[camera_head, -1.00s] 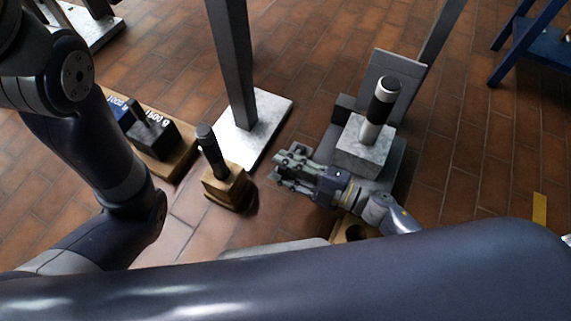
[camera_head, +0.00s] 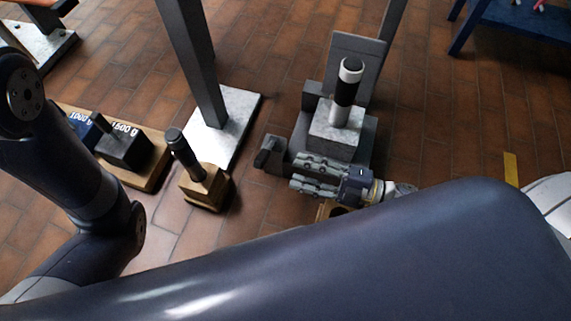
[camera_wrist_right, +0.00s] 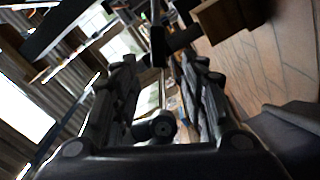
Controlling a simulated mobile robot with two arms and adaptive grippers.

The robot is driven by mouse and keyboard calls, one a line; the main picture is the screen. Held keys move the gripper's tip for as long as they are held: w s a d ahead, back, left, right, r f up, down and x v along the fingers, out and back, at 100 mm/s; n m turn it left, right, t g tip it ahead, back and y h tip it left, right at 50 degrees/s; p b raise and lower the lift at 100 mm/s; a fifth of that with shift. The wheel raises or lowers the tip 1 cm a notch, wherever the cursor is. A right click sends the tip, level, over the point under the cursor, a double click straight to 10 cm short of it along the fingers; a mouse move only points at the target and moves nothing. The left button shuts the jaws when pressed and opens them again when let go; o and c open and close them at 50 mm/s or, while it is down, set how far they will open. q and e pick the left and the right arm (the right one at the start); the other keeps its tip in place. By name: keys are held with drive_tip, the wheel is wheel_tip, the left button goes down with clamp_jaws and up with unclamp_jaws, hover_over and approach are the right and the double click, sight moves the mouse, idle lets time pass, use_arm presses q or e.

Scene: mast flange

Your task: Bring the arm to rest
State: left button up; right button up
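My right gripper (camera_head: 296,174) is low at the front of a grey fixture (camera_head: 362,145), its fingers pointing left. Its two fingers stand apart; the right wrist view also shows the open gap (camera_wrist_right: 160,65). A dark round knob (camera_wrist_right: 161,125) shows between the fingers there; I cannot tell whether they touch it. In the head view a dark handle (camera_head: 266,153) sticks out just left of the fingers. My left arm comes in from the left, bent, but its gripper is outside the view.
A metal block with a black-and-white cylinder (camera_head: 346,92) stands on the fixture. Left are a wooden block with a black handle (camera_head: 187,155), a wooden tray with dark weights (camera_head: 152,175), and a post on a pale plate (camera_head: 240,110). A blue table (camera_head: 515,22) stands far right.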

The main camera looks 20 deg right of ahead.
drive_tip(key=shift+s+d, duration=0.3)
drive_tip(key=shift+d, duration=0.2)
